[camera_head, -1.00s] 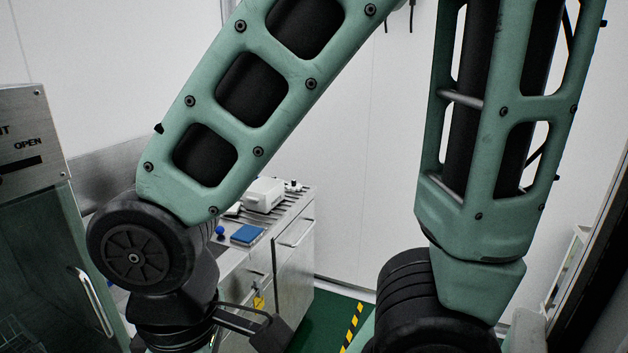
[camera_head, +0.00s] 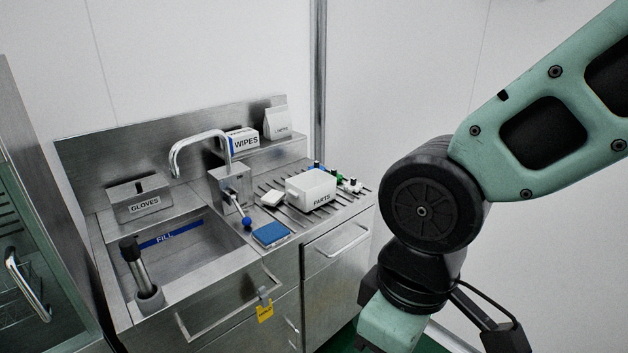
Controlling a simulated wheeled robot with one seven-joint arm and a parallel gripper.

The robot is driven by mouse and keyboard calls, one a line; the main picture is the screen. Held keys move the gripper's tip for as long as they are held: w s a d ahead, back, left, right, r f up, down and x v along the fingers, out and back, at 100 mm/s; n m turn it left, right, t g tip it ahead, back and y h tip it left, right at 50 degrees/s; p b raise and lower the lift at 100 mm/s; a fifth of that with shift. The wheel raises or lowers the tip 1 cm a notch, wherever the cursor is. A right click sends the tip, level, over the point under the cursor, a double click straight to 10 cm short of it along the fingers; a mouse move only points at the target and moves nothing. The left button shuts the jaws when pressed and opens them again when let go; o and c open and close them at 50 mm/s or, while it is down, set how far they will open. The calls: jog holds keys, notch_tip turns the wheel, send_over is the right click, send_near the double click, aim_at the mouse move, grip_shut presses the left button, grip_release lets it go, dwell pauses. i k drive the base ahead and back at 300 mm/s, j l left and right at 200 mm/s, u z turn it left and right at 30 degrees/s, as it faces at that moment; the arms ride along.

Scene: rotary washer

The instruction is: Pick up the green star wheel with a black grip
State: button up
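A small green part with a dark top (camera_head: 337,176) stands on the ribbed drainboard behind the white PARTS box (camera_head: 311,188). It looks like the green star wheel, but it is small and partly hidden by the box, so its shape is unclear. A small blue part (camera_head: 318,167) stands to its left and a white part with a dark top (camera_head: 352,185) to its right. My arm comes in from the right, well in front of the drainboard. My gripper is not in view.
The steel sink (camera_head: 185,257) holds a black-handled tool (camera_head: 133,263). A tap (camera_head: 205,145), a blue sponge (camera_head: 271,234), a GLOVES box (camera_head: 140,200) and a WIPES box (camera_head: 241,141) stand around it. A glass-fronted unit with a handle (camera_head: 24,290) is at far left.

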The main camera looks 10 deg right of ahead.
aim_at(339, 177)
jog(key=l, duration=0.65)
jog(key=i+l+u, duration=0.15)
jog(key=i+l, duration=0.2)
jog(key=i, duration=0.3)
jog(key=i+l+u, duration=0.1)
jog(key=i+l, duration=0.3)
jog(key=i, duration=0.2)
jog(key=i+l+u, duration=0.15)
jog(key=i+l, duration=0.35)
jog(key=i, duration=0.1)
